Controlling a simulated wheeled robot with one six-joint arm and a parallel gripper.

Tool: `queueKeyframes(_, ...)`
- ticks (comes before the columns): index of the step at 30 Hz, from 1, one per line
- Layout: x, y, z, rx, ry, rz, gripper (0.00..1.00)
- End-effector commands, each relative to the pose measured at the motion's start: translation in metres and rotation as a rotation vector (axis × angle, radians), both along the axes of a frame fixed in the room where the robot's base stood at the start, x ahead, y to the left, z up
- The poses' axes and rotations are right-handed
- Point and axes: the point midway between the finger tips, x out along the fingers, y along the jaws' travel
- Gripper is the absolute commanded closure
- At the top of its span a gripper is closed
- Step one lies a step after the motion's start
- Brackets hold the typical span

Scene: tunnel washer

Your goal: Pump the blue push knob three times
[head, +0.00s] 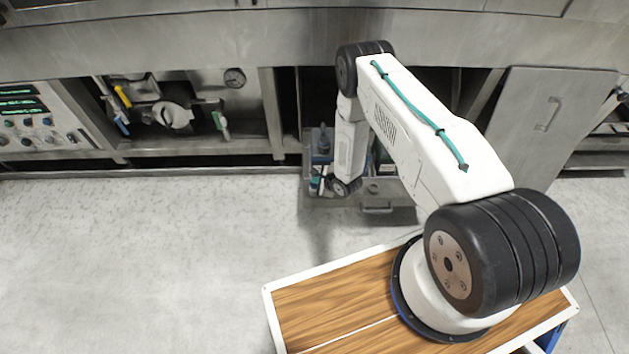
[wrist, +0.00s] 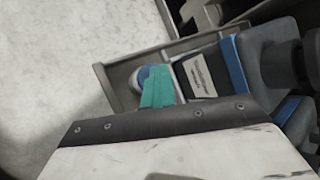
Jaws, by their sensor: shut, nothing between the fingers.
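In the wrist view my gripper (wrist: 157,88) shows as teal fingertips, shut with nothing between them. Right beside and partly behind them is a small round thing with a blue rim and pale sides, which looks like the blue push knob (wrist: 141,74). The fingertips overlap it in the picture; I cannot tell whether they touch it or how far it is pressed. In the head view my arm reaches down to the pulled-out tray, and its lower links hide most of the gripper and knob area.
The grey tray (wrist: 122,92) has raised walls and holds a dark box with a pale label (wrist: 199,75) and a blue edge. A control panel (head: 42,120) is at the left. The floor (head: 150,235) is clear.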

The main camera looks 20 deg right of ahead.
Motion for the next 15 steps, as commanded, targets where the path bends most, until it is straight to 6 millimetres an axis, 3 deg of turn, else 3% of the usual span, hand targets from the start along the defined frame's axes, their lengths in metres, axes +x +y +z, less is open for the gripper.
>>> queueKeyframes(15,-0.001,0.0,0.029,-0.001,0.001,0.0,1.0)
